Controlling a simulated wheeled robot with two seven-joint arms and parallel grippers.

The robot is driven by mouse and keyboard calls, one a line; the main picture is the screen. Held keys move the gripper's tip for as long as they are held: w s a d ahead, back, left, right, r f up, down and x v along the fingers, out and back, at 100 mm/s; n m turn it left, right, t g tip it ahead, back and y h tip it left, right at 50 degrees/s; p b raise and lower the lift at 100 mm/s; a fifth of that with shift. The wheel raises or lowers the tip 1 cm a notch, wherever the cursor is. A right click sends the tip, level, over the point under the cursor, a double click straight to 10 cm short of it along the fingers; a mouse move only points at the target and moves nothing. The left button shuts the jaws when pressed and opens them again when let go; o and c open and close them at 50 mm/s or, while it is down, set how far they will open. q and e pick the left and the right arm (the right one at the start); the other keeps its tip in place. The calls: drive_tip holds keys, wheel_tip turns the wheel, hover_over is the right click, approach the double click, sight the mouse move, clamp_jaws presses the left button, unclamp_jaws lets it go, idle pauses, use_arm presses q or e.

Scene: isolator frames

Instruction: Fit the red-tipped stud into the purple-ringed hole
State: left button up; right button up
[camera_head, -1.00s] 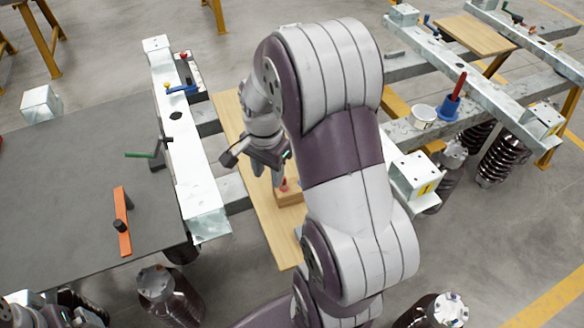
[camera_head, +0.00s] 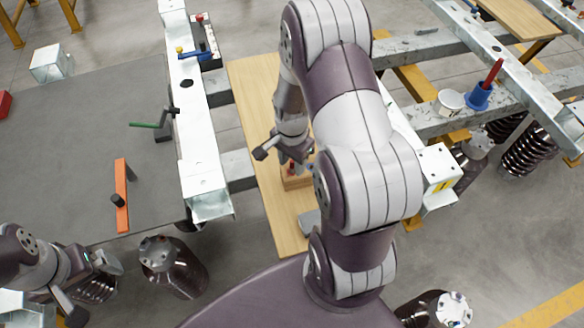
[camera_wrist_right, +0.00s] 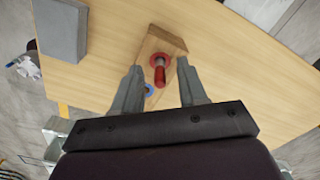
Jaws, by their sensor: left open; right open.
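A red stud (camera_wrist_right: 160,74) stands in a red collar on a small wooden block (camera_wrist_right: 151,46). In the head view the block (camera_head: 297,182) lies on the pale wooden board, partly behind my right arm. My right gripper (camera_wrist_right: 157,88) is open, with its fingers on either side of the stud in the wrist view; contact cannot be told. In the head view it is above the block (camera_head: 284,152). A blue ring (camera_wrist_right: 148,90) shows on the block beside the left finger. No purple-ringed hole can be made out. My left gripper (camera_head: 92,284) is open and empty at lower left.
The wooden board (camera_head: 262,100) lies between galvanized beams. A grey block (camera_wrist_right: 62,30) sits on it. To the left is a dark table (camera_head: 80,150) with an orange bar (camera_head: 122,195). A blue holder (camera_head: 478,97) with a red rod stands on the right frame.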

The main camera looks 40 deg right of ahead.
drive_tip(key=shift+f, duration=0.2)
clamp_jaws()
